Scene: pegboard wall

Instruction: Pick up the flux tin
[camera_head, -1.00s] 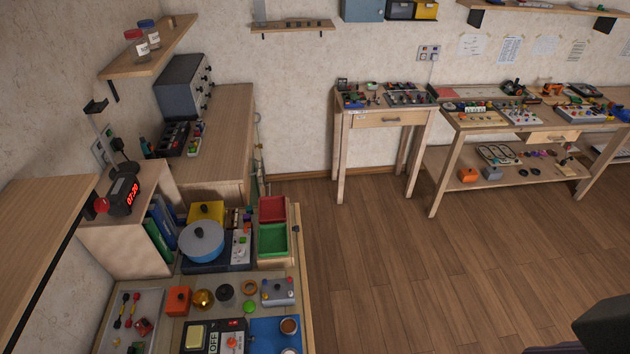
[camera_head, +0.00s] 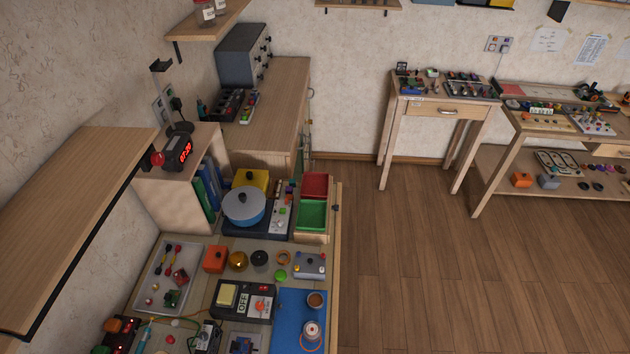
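A small round container with a brown top, which may be the flux tin (camera_head: 316,300), stands on the blue mat (camera_head: 289,322) on the workbench at the lower middle. No label on it is readable, so I cannot be sure. A gold round item (camera_head: 238,261) and a dark round pot (camera_head: 260,260) stand farther back on the same bench. Neither of my grippers shows in this view.
A pale round item (camera_head: 311,329) with an orange ring is on the mat just in front. A black OFF switch box (camera_head: 243,301) stands left of the mat, a grey box (camera_head: 310,264) behind it. A wooden shelf (camera_head: 70,215) juts out at left. The floor (camera_head: 430,270) at right is clear.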

